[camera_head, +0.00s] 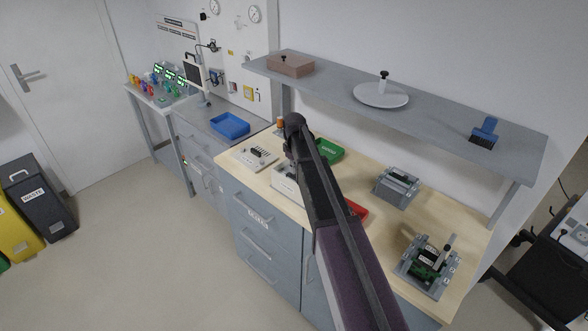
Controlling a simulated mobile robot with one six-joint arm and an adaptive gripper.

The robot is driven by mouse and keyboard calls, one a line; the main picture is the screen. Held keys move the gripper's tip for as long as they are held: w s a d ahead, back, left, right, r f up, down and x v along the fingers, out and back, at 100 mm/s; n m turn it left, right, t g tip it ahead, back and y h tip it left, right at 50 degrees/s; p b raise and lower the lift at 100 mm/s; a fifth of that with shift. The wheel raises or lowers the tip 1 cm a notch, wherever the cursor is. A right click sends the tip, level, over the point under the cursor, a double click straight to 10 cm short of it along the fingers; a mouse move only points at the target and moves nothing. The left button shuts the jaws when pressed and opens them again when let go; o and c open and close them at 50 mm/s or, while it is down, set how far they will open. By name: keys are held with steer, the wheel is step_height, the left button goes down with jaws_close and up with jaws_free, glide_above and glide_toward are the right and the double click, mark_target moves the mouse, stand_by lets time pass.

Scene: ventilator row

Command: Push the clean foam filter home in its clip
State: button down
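My arm crosses the bench from the lower edge and bends down at its far end. My gripper (290,158) shows only as a small dark part beside the arm, over a white box-like unit (285,184). Its fingers are hidden, so I cannot tell whether it is open or holds anything. I cannot make out the foam filter or its clip for certain. A grey fixture (398,186) stands on the right half of the bench. A fixture with green and black parts (430,262) stands nearer the front right. A pale plate with dark parts (256,156) lies at the left.
A green tray (329,150) and a red tray (357,209) are partly behind my arm. A blue tray (230,125) sits farther left.

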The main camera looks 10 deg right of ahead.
steer(key=shift+f+b, duration=0.3)
stand_by(0.6)
steer(key=shift+r+p, duration=3.55)
steer(key=shift+s, duration=0.1)
steer(key=s+f+m+b, duration=0.1)
steer(key=s+m, duration=0.2)
steer(key=s, duration=1.1)
steer(key=s+f+m+b, duration=0.2)
steer(key=s+m, duration=0.2)
steer(key=s, duration=1.1)
steer(key=shift+f, duration=0.25)
